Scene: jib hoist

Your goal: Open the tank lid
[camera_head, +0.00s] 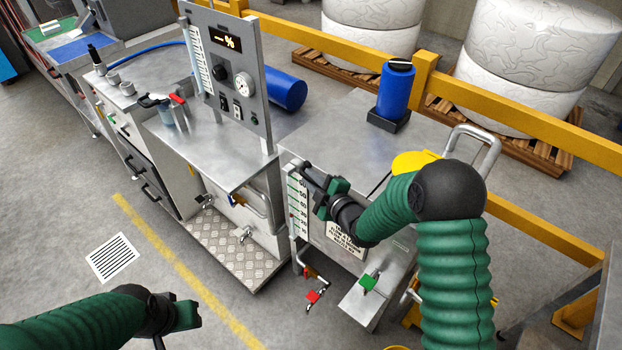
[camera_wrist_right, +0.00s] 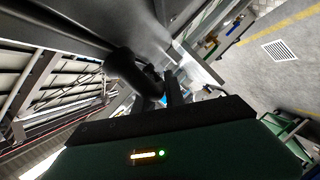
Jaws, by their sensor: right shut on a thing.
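The tank (camera_head: 335,225) is a metal box with a level scale on its front left and a printed label. Its flat grey top, with the lid (camera_head: 345,135), looks level and closed in the head view. My right gripper (camera_head: 311,174) is at the front left edge of the top, shut on a dark handle. In the right wrist view the dark round handle (camera_wrist_right: 130,70) sits at the fingers (camera_wrist_right: 160,88); its exact grip is partly hidden. My left gripper (camera_head: 188,314) is low at the lower left, away from the tank; its fingers are unclear.
A blue cylinder (camera_head: 396,88) stands on a black base at the back of the tank top. A gauge panel (camera_head: 232,75) rises to the left. A yellow rail (camera_head: 520,115) runs behind. Red (camera_head: 313,296) and green (camera_head: 369,282) valve handles sit low in front. Floor at left is clear.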

